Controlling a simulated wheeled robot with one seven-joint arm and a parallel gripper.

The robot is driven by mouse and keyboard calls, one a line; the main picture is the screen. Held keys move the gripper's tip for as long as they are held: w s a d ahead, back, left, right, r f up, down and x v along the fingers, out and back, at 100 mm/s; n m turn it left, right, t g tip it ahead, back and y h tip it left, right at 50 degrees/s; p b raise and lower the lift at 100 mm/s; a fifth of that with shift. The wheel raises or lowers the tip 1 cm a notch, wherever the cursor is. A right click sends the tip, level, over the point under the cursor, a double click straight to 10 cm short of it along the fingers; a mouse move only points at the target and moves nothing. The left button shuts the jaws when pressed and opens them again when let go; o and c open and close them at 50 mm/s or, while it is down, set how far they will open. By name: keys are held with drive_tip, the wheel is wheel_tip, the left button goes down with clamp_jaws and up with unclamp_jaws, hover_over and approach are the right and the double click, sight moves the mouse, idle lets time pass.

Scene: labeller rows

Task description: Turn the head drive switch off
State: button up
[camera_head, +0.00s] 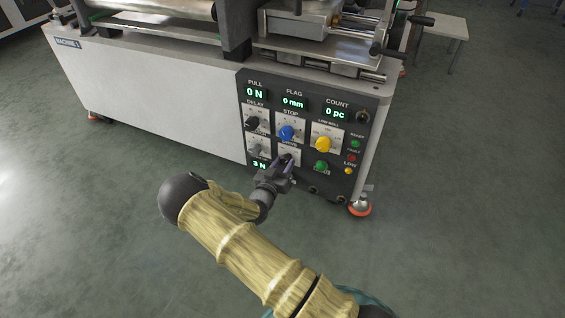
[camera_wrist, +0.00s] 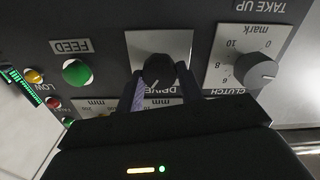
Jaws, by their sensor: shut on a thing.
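The drive switch (camera_wrist: 158,68) is a black knob on a pale plate marked DRIVE, upside down in the wrist view. My gripper (camera_wrist: 161,86) has one finger on each side of the knob and is shut on it. In the head view my gripper (camera_head: 284,166) reaches the lower middle of the dark control panel (camera_head: 308,180) and hides most of the switch and its plate. The knob's pointer setting cannot be made out clearly.
Beside the switch are the green FEED button (camera_wrist: 76,73) and the grey CLUTCH dial (camera_wrist: 262,70). Above it are a blue STOP knob (camera_head: 286,132) and a yellow knob (camera_head: 323,143). Several small lamps line the panel's right side. The floor in front is clear.

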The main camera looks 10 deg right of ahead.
drive_tip(key=n+p, duration=0.2)
drive_tip(key=n, duration=0.1)
drive_tip(key=shift+a+r+n, duration=0.1)
drive_tip(key=shift+n, duration=0.2)
drive_tip(key=n+p, duration=0.2)
drive_tip(key=n, duration=0.2)
drive_tip(key=n+p, duration=0.1)
drive_tip(key=n, duration=0.3)
drive_tip(key=shift+w+a+n, duration=0.1)
drive_tip(key=shift+n, duration=0.3)
drive_tip(key=shift+f+n, duration=0.25)
drive_tip(key=shift+n, duration=1.35)
drive_tip(key=o, duration=1)
drive_tip(key=shift+r, duration=0.1)
drive_tip(key=p+v, duration=0.6)
drive_tip(key=v, duration=1.1)
drive_tip(key=shift+s, duration=0.2)
